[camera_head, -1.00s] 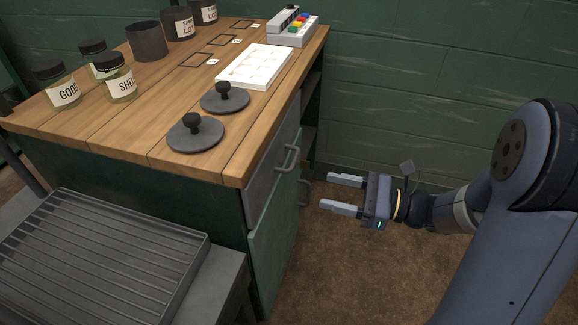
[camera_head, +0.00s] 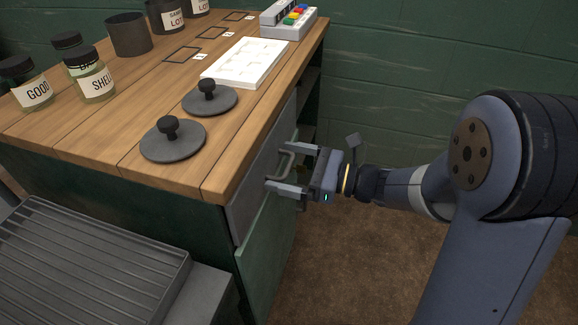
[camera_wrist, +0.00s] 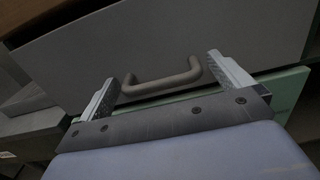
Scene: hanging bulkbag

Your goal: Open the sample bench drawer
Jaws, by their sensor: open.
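The sample bench (camera_head: 120,140) has a wooden top and a green body. Its grey drawer (camera_head: 248,196) is in the upper part of the front, with a grey bar handle (camera_head: 287,160). The drawer looks shut. My gripper (camera_head: 282,168) is open at the drawer front, its fingers pointing toward the handle. In the wrist view the handle (camera_wrist: 163,84) lies between the two spread fingers (camera_wrist: 165,80), one near each end of it. I cannot tell whether either finger touches it.
On the bench top are two dark lids (camera_head: 173,140), a white tray (camera_head: 245,62), several jars (camera_head: 93,82) and a device with coloured buttons (camera_head: 289,18). A ribbed grey tray (camera_head: 90,255) stands at lower left. The floor (camera_head: 350,260) right of the bench is clear.

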